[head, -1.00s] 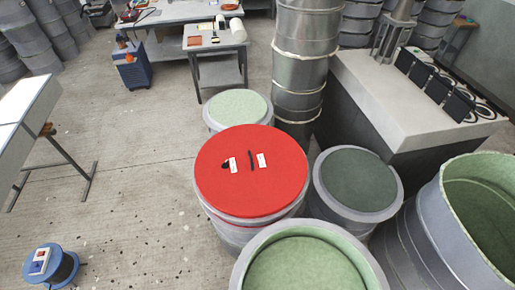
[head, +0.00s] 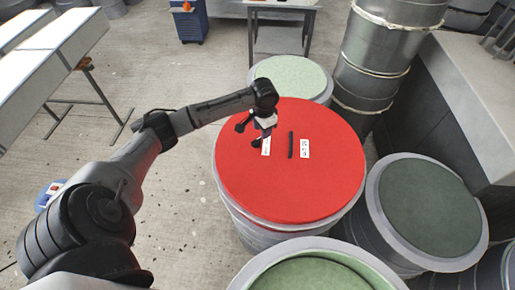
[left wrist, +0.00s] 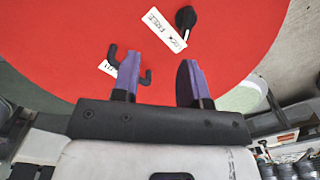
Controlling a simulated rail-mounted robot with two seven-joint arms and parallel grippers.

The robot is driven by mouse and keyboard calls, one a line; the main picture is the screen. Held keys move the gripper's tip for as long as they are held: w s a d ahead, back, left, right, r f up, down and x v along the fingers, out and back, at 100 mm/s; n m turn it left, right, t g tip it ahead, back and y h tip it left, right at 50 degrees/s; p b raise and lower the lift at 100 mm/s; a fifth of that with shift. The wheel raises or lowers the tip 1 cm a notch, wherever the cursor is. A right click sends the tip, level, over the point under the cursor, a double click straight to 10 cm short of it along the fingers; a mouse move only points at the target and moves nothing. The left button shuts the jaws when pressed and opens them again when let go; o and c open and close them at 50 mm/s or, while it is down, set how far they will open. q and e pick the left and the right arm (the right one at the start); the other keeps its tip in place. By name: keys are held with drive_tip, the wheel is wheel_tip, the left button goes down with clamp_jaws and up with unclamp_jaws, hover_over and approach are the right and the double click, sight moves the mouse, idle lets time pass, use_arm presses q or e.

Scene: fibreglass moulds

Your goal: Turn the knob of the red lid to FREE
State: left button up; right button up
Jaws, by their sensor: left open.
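The round red lid (head: 330,185) lies on a grey drum. It carries a black bar handle (head: 291,145) between two white labels. My left gripper (head: 262,133) is above the lid, left of the handle, and hides part of the area around the left label (head: 266,147). In the left wrist view, the black knob (left wrist: 185,18) sits beside a white lettered label (left wrist: 166,28), beyond the fingertips and apart from them. Its setting is unclear. The left gripper (left wrist: 158,65) is open there, purple fingers apart with nothing between. A black hooked part (left wrist: 146,78) shows beside one finger.
Green-topped drums stand behind the lid (head: 290,75), to its right (head: 430,205) and in front (head: 315,275). A tall grey drum stack (head: 375,60) rises behind right. A white-topped table (head: 40,75) stands left; the floor between is mostly clear.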

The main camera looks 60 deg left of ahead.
use_arm(q)
drive_tip(key=r+n+b, duration=0.1)
drive_tip(key=r, duration=0.1)
hover_over(257, 139)
wheel_tip(257, 139, down, 12)
drive_tip(key=shift+f+b, duration=0.2)
drive_tip(key=shift+b, duration=0.55)
drive_tip(key=shift+f, duration=0.5)
use_arm(e)
wheel_tip(257, 139, down, 4)
drive_tip(key=shift+r, duration=0.2)
use_arm(q)
clamp_jaws()
use_arm(e)
drive_tip(key=shift+a, duration=0.1)
